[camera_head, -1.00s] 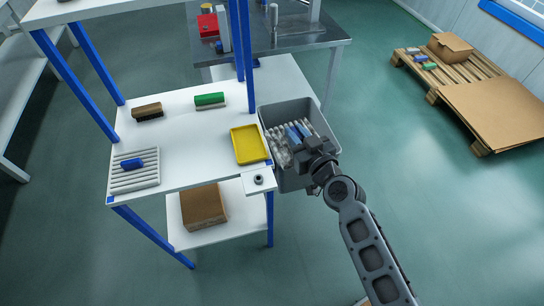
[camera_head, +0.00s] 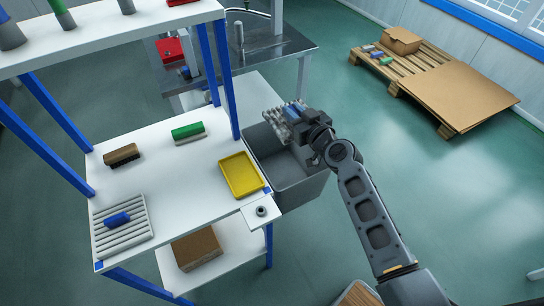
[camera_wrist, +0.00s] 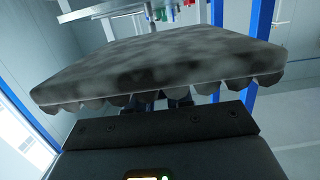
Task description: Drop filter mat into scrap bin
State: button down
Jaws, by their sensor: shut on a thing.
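The filter mat (camera_head: 276,126) is a grey ribbed slab with a blue grip on it, held up over the back part of the scrap bin. My gripper (camera_head: 302,122) is shut on it. In the wrist view the mat (camera_wrist: 160,62) fills the upper middle, its face dirty grey and its lower edge scalloped; it hides most of the fingers (camera_wrist: 178,97). The scrap bin (camera_head: 300,188) is a grey open box to the right of the shelf. The visible part of its inside looks empty; the mat and my arm cover part of its opening.
A white shelf (camera_head: 165,195) on blue posts stands left of the bin, with a yellow tray (camera_head: 241,175), brushes and a cleaner ribbed mat (camera_head: 135,235). A metal table (camera_head: 270,62) is behind. A pallet (camera_head: 400,84) lies back right.

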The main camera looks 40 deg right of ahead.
jog(key=shift+w+d, duration=0.25)
jog(key=shift+w+f, duration=0.1)
jog(key=shift+f, duration=0.15)
notch_tip(320, 180, down, 5)
jog(key=b, duration=0.4)
jog(key=shift+f, duration=0.2)
jog(key=c, duration=0.9)
grip_release()
jog(key=shift+c, duration=0.2)
jog(key=b+v, duration=0.2)
jog(key=v, duration=0.6)
